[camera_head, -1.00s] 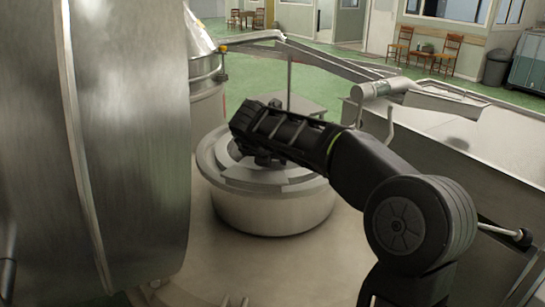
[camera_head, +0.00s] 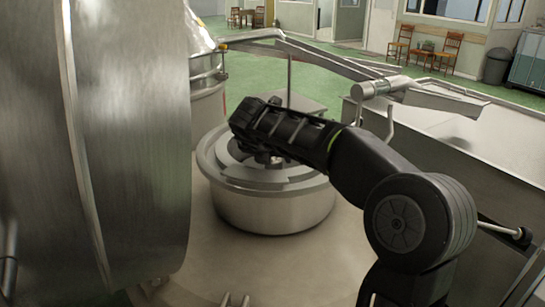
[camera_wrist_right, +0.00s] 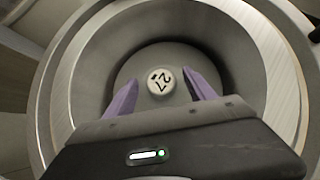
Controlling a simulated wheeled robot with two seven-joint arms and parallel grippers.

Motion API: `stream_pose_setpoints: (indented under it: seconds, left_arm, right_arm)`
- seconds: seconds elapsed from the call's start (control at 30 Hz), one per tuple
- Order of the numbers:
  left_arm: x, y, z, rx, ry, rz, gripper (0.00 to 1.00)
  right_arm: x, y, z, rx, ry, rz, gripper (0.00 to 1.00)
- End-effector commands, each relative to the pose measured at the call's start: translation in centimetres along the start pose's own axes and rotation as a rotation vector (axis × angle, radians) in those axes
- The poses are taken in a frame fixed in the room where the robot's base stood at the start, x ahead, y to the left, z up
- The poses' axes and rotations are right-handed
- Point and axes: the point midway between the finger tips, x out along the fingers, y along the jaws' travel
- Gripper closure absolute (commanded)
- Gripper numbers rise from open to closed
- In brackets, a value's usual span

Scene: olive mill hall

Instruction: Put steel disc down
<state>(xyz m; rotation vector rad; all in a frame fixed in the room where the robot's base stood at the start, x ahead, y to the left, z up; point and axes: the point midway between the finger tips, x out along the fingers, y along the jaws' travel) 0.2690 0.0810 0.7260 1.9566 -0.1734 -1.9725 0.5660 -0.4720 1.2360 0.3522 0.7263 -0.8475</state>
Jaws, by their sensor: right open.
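A round grey steel disc (camera_head: 240,172) lies level on a wide round steel tub (camera_head: 270,212) in the middle of the head view. In the right wrist view the disc (camera_wrist_right: 115,75) has a pale centre knob (camera_wrist_right: 160,82) with dark figures on it. My right gripper (camera_wrist_right: 161,79) is open, its two purple fingers on either side of the knob with gaps. In the head view my right gripper (camera_head: 268,160) is low over the disc's centre, and its fingertips are mostly hidden. My left gripper is out of view.
A large steel drum (camera_head: 125,150) fills the left side. A metal trough (camera_head: 470,140) stands at the right, with a long metal arm (camera_head: 330,60) reaching across behind the tub. Chairs (camera_head: 447,50) and a bin (camera_head: 496,66) are far back on the green floor.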

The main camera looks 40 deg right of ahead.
Motion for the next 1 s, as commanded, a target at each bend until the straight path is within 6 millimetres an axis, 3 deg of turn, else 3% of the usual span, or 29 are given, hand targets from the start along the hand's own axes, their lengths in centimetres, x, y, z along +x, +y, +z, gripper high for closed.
stream_pose_setpoints:
  seconds: [0.6, 1.0]
  left_arm:
    - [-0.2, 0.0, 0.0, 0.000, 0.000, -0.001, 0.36]
    - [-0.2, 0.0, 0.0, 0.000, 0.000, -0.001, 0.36]
  right_arm:
    - [-11.2, 0.1, 0.3, 0.001, -0.001, 0.003, 0.36]
    - [-12.3, 0.0, 0.3, 0.000, 0.000, 0.001, 0.36]
